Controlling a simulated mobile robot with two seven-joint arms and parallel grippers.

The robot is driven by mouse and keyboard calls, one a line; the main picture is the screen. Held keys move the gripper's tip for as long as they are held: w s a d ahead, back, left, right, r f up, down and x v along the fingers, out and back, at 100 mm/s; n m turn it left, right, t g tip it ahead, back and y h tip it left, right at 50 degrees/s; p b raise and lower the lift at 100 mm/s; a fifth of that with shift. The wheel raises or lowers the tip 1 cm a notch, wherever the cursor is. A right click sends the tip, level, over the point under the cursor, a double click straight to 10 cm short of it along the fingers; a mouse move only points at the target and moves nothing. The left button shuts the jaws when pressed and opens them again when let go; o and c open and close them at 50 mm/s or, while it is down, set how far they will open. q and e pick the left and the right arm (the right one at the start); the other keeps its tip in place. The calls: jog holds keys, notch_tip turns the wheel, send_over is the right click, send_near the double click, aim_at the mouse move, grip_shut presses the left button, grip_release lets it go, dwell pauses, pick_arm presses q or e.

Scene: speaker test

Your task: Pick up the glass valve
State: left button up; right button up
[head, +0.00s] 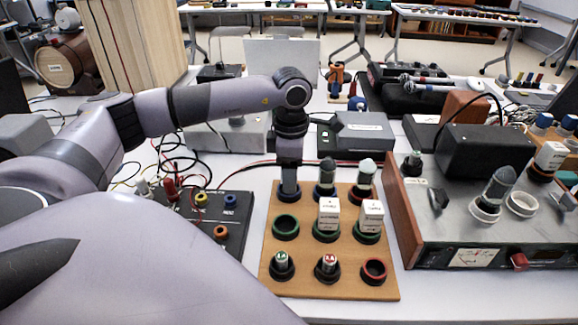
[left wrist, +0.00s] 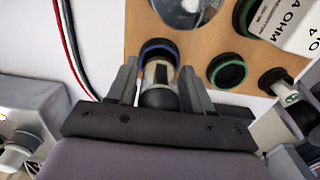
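A glass valve (left wrist: 158,80) with a dark near end and a silvery body stands in a blue ring socket (left wrist: 158,48) on a tan board (head: 335,285). My left gripper (head: 289,188) points down over that socket at the board's back left corner and hides the valve in the head view. In the left wrist view its fingers (left wrist: 160,70) are on both sides of the valve, very close; whether they touch it is unclear. My right gripper is not in view.
The board also holds white blocks (head: 328,215), an empty green ring (head: 286,226), two capped pieces (head: 282,264) and a red ring (head: 374,270). A black box with leads (head: 205,215) lies left. A metal-topped instrument (head: 455,225) stands close on the right.

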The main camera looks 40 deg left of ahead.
pick_arm(q)
jog(key=c, duration=0.6)
jog(key=shift+r, duration=0.1)
jog(key=shift+r+p, duration=1.75)
jog(key=shift+r, duration=8.25)
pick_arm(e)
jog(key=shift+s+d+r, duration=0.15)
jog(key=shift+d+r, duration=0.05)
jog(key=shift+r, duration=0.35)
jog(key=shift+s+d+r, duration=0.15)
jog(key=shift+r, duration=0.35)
